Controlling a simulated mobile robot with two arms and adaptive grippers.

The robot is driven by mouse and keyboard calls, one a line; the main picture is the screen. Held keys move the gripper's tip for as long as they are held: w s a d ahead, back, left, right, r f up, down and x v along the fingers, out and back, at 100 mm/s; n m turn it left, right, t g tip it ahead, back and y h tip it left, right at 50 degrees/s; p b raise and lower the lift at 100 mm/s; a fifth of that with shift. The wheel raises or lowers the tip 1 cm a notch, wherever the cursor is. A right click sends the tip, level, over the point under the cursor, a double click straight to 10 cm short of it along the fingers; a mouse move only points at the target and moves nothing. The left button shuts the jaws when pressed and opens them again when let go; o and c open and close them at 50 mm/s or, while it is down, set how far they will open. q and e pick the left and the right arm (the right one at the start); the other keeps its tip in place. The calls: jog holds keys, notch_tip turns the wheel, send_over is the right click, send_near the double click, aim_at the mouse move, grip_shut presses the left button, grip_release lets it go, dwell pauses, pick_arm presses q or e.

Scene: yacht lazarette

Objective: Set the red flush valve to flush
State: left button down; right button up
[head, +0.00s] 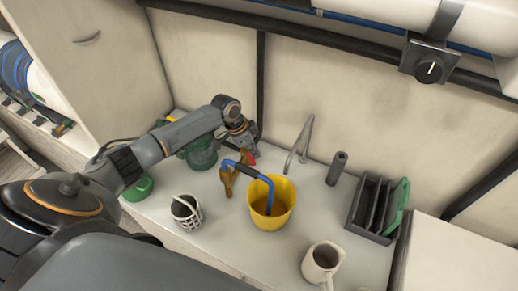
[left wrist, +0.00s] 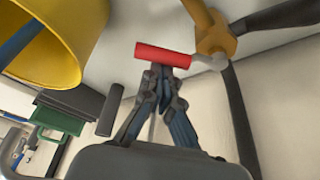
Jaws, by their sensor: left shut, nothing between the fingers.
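The red valve handle (head: 252,157) shows as a small red patch at my left gripper's tip in the head view. In the left wrist view it is a red bar (left wrist: 160,54), joined by a pale stem to a brass valve body (left wrist: 214,36). My left gripper (head: 246,148) is shut and empty. In the left wrist view its closed fingertips (left wrist: 162,72) are right at the red bar and overlap it in the picture; I cannot tell if they touch. A brass fitting (head: 228,179) with a blue hose (head: 248,170) stands below the gripper. My right gripper is not in view.
A yellow bucket (head: 281,203) holds the hose end. A white lattice cup (head: 187,218), a cream jug (head: 319,264), a dark slotted rack (head: 365,208), a dark cylinder (head: 337,168) and a grey tap (head: 300,145) share the counter. A black dial (head: 430,70) is on the wall.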

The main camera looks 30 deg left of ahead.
pick_arm(q)
jog(key=m, duration=0.1)
jog(key=s+a+m+b, duration=0.1)
jog(key=shift+s+a+f+m+g+h+b, duration=0.1)
jog(key=shift+a+f+m+g+h+b, duration=0.1)
jog(key=shift+m+g+h+b, duration=0.15)
jog(key=a+m+b, duration=0.1)
jog(key=m, duration=0.1)
jog(key=s+a+m+g+b, duration=0.1)
jog(key=m, duration=0.1)
jog(key=shift+s+a+r, duration=0.15)
jog(key=shift+a+r, duration=0.05)
jog(key=shift+a, duration=0.1)
dwell(0.3)
